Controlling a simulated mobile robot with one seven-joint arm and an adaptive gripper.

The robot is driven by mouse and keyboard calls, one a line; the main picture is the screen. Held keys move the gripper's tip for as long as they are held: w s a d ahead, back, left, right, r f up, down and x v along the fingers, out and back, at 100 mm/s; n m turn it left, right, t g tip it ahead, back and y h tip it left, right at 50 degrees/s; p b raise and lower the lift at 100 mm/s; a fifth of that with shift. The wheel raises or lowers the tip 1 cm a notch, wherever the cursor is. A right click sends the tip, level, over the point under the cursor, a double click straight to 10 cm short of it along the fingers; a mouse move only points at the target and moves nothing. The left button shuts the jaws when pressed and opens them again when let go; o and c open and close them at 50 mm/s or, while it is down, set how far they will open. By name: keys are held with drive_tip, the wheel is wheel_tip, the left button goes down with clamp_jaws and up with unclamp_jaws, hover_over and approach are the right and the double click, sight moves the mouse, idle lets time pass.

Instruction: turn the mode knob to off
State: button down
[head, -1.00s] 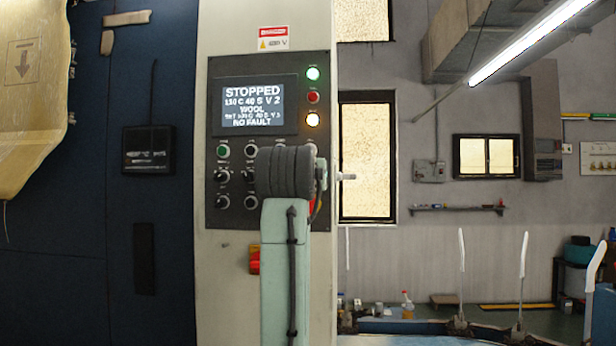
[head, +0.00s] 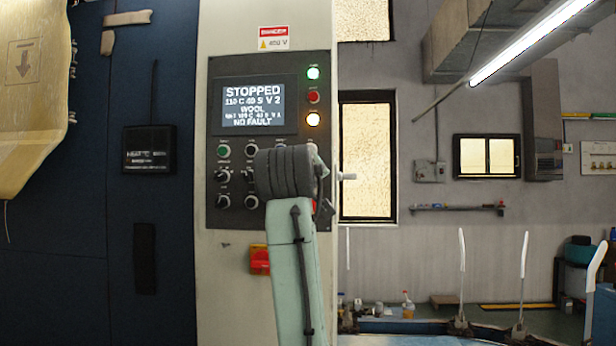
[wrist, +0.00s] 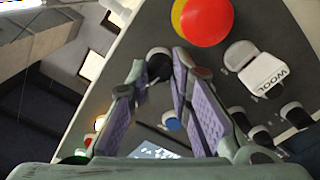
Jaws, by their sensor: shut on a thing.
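A dark knob (wrist: 157,63) sits between the fingertips of my gripper (wrist: 160,72) in the wrist view. The purple-padded fingers are shut on it. Its label does not show, so I cannot read whether it is the mode knob, nor its setting. In the head view my arm's rounded grey wrist covers the right of the control panel (head: 216,90), hiding my gripper and the held knob. Other black-and-white knobs, such as one at the lower left (head: 223,202), remain visible.
The display (head: 252,105) reads STOPPED, WOOL and NO FAULT. A red button with a yellow ring (wrist: 207,20) and a white tag marked WOOL (wrist: 265,76) are near my fingers. A green lamp (head: 313,73) and an amber lamp (head: 313,119) are lit.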

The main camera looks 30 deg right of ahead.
drive_tip(key=shift+n, duration=0.6)
drive_tip(key=c, duration=1.4)
unclamp_jaws()
drive_tip(key=shift+c, duration=0.2)
drive_tip(key=v, duration=1.2)
